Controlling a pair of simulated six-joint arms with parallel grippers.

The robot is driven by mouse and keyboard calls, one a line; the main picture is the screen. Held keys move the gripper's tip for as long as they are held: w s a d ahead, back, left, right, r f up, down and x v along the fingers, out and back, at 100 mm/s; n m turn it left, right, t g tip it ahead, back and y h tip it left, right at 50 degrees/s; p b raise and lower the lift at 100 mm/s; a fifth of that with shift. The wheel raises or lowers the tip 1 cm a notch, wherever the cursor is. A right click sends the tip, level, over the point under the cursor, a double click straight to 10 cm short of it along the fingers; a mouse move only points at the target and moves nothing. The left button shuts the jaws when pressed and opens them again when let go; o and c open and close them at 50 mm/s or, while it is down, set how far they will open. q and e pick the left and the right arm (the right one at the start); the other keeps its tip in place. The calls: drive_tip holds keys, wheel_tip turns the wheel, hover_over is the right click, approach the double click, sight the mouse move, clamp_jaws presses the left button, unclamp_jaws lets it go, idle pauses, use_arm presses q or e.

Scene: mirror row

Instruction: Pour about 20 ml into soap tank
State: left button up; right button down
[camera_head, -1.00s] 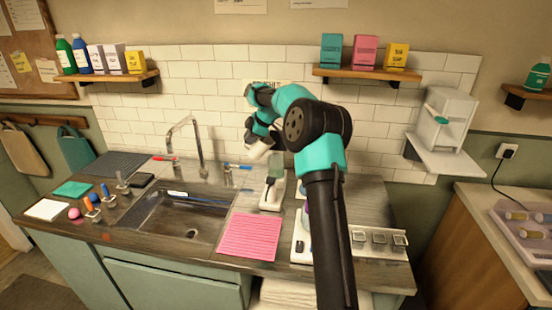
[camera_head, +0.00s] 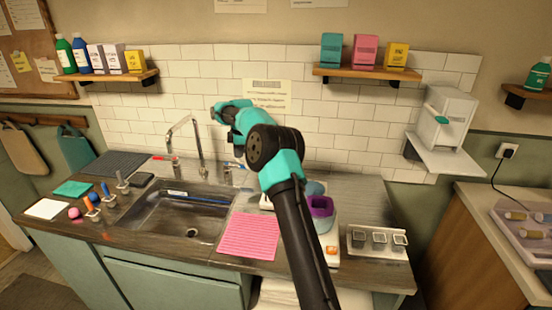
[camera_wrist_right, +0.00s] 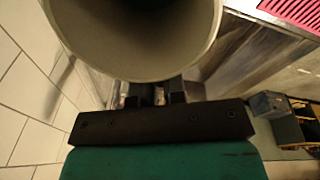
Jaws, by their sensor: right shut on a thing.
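My right gripper (camera_wrist_right: 158,94) is shut on a pale, round-mouthed vessel (camera_wrist_right: 140,40). The vessel's wide opening fills the top of the right wrist view, and no liquid shows in it. In the head view my right arm reaches up and left, with its end (camera_head: 215,114) in front of the tiled wall near the tap. The vessel cannot be made out there. A white base (camera_head: 266,202), perhaps of the soap tank, shows partly beside my arm; the rest is hidden behind the arm. My left gripper is not in view.
The tap (camera_head: 198,145) and sink (camera_head: 180,212) lie left of my arm. A pink mat (camera_head: 250,236) lies in front. A purple cup (camera_head: 320,207) stands on a white device (camera_head: 331,240) to the right, by a rack of small containers (camera_head: 377,241).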

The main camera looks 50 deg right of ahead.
drive_tip(key=shift+w+a+r+g+h, duration=0.15)
drive_tip(key=shift+w+a+g+h, duration=0.15)
drive_tip(key=shift+w+g+h, duration=0.25)
idle(0.4)
